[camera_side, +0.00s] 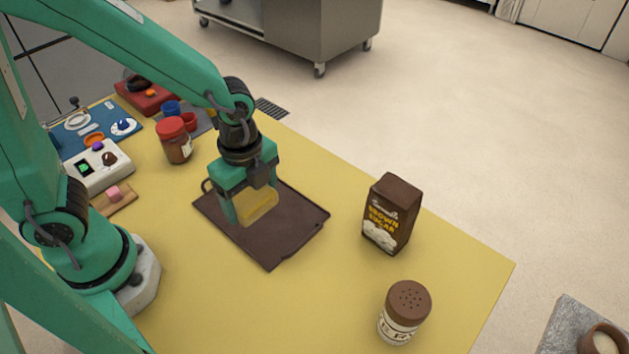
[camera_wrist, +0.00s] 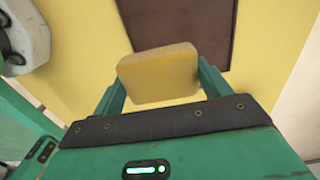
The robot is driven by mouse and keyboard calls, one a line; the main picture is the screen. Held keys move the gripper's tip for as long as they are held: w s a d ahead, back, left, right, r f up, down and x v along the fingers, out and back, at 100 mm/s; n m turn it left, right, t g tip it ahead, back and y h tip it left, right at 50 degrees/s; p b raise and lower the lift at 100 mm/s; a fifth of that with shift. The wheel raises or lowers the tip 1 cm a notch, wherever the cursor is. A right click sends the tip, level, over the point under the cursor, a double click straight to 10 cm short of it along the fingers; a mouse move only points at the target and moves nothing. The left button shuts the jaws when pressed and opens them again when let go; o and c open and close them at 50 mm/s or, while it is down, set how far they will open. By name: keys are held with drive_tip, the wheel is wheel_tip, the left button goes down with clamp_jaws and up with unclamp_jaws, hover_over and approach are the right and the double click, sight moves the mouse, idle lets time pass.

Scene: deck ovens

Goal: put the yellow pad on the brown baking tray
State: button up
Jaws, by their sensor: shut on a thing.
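The yellow pad (camera_side: 259,207) is a small rounded block held between the fingers of my gripper (camera_side: 250,204). The brown baking tray (camera_side: 292,223) lies flat on the yellow table, and the pad shows over its middle-left part in the side view. I cannot tell whether the pad touches the tray or hangs just above it. In the wrist view, the pad (camera_wrist: 158,72) sits between both fingers of my gripper (camera_wrist: 160,84). Part of the tray (camera_wrist: 180,25) shows beyond the pad there. My gripper hides part of the tray in the side view.
A brown sugar box (camera_side: 392,214) stands right of the tray, with a brown-lidded shaker (camera_side: 404,312) in front. A red-lidded jar (camera_side: 174,140) stands behind left. A white device (camera_side: 98,168) and a wooden board with a pink cube (camera_side: 114,194) are at left. The front table is clear.

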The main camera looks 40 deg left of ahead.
drive_tip(key=w+a+f, duration=0.3)
drive_tip(key=w+a, duration=0.1)
drive_tip(key=shift+w+a+f, duration=0.1)
drive_tip(key=shift+a+f, duration=0.1)
drive_tip(key=shift+f, duration=0.15)
drive_tip(key=shift+f, duration=2)
drive_tip(key=shift+f, duration=0.1)
drive_tip(key=o, duration=1)
drive_tip(key=shift+c, duration=0.2)
wheel_tip(320, 180, up, 12)
